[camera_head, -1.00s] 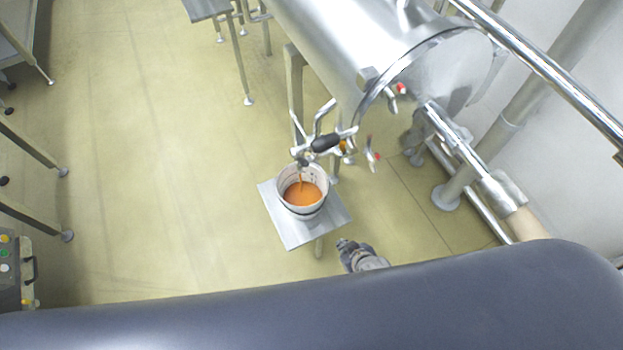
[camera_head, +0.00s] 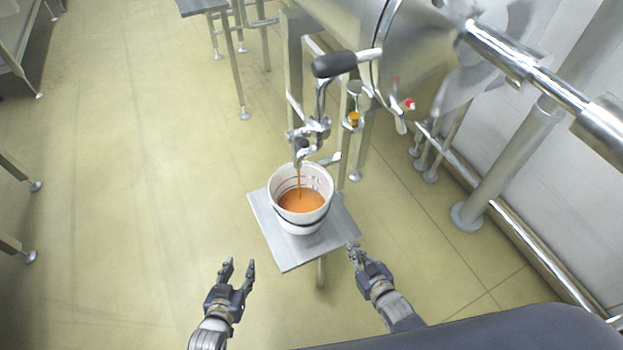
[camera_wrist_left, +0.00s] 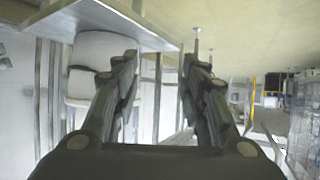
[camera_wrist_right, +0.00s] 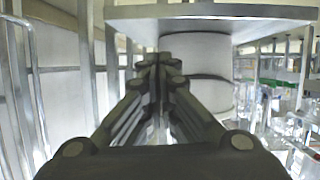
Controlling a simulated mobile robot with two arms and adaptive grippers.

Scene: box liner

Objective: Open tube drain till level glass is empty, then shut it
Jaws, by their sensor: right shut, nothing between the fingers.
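A metal drain tube (camera_head: 302,148) hangs over a white bucket (camera_head: 301,222), and a thin orange stream runs from it into the orange liquid (camera_head: 300,201) inside. A black-handled lever (camera_head: 334,64) sits above the drain. A small clear vertical piece (camera_head: 354,97), perhaps the level glass, stands at the tank with orange at its lower end; its exact level is too small to read. My left gripper (camera_head: 238,269) is open and empty, in front and left of the bucket. My right gripper (camera_head: 353,250) is shut and empty beside the stand's right corner. The bucket also shows in both wrist views (camera_wrist_left: 98,58) (camera_wrist_right: 195,62).
The bucket stands on a small square metal stand (camera_head: 284,255). A large steel tank (camera_head: 345,22) is behind it. A red-tipped valve (camera_head: 409,104) is at the right, with pipes along the right wall. The floor to the left is open.

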